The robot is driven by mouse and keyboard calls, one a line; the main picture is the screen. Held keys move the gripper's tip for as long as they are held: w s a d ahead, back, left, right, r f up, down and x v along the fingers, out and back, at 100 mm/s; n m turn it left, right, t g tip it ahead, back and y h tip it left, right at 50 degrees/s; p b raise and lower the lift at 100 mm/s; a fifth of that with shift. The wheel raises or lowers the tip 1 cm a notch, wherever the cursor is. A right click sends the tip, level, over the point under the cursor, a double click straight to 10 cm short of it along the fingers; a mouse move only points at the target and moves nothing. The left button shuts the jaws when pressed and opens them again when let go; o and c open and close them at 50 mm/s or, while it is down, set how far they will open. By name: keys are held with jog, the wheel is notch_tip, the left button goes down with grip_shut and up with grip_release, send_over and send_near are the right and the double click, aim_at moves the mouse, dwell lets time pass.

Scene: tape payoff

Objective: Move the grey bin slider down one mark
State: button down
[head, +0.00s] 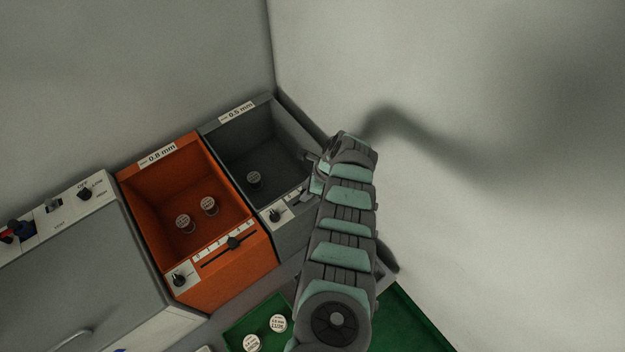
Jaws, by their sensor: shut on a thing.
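The grey bin (235,143), labelled 0.5 mm, stands at the back beside the orange bin. Part of its pale slider scale (294,200) shows on its front, right of a dark knob. My arm covers the rest of the scale. My gripper (316,180) is at the right end of the bin's front, over the slider. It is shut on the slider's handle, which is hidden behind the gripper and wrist. I cannot read which mark the handle is at.
The orange bin (137,182), labelled 0.8 mm, has its own slider (234,242) and two spools. One spool (254,180) lies in the grey bin. A green tray (412,318) holds labelled spools below. A switch panel (70,212) is left; a pale wall is right.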

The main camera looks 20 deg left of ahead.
jog(key=shift+s, duration=0.1)
jog(key=c, duration=1.1)
grip_release()
jog(key=shift+c, duration=0.2)
jog(key=p+v, duration=0.5)
jog(key=v, duration=0.6)
